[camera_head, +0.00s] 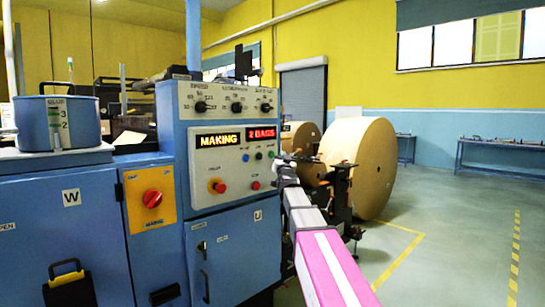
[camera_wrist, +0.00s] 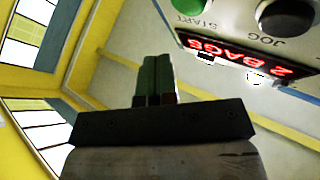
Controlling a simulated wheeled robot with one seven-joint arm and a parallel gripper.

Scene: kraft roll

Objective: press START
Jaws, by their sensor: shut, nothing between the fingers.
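The green START button (camera_wrist: 187,5) shows at the top of the wrist view, with its START label beneath it. In the head view the green button (camera_head: 270,154) is at the right end of a button row on the blue machine's panel (camera_head: 232,171). My gripper (camera_head: 279,158) is just right of that panel, close to the green button. In the wrist view my gripper (camera_wrist: 156,58) is shut and empty, its fingertips apart from the button in the picture. Whether it touches the panel is not clear. The displays read MAKING (camera_head: 218,140) and 2 BAGS (camera_head: 262,134).
A dark button marked JOG (camera_wrist: 287,16) sits beside START. A red mushroom button (camera_head: 217,186) and a small red button (camera_head: 255,185) are lower on the panel. Large kraft rolls (camera_head: 358,167) stand behind my arm. Floor at right is free.

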